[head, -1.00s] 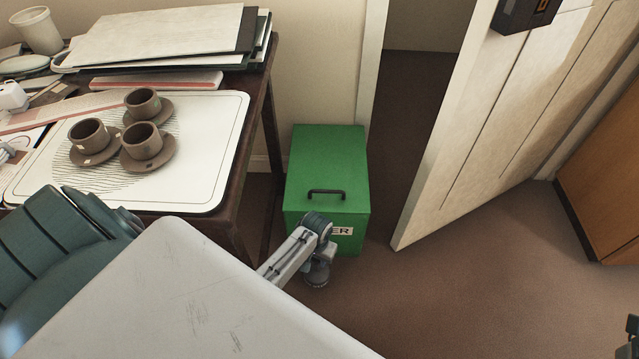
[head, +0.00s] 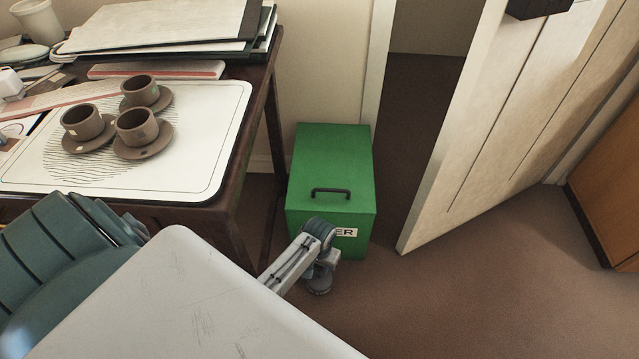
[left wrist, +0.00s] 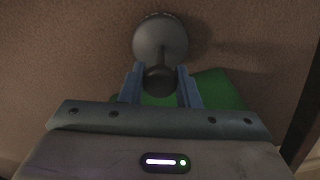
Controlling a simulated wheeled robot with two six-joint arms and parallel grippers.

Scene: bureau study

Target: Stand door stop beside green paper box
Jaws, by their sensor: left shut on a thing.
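The green paper box (head: 330,165) stands on the floor beside the desk, with a black handle on top and a partly hidden white label on its front. My left gripper (head: 325,270) is low in front of the box, its fingers hard to make out in the head view. In the left wrist view, my left gripper (left wrist: 161,88) is shut on the dark narrow end of the grey door stop (left wrist: 160,40). The door stop's wider round end points away from the fingers, over brown carpet. Whether it touches the floor, I cannot tell. My right gripper is out of view.
The desk (head: 240,205) at left carries cups on saucers, a white tray (head: 215,150) and stacked boards. An open door (head: 475,140) stands right of the box. Carpet (head: 470,300) at lower right is clear.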

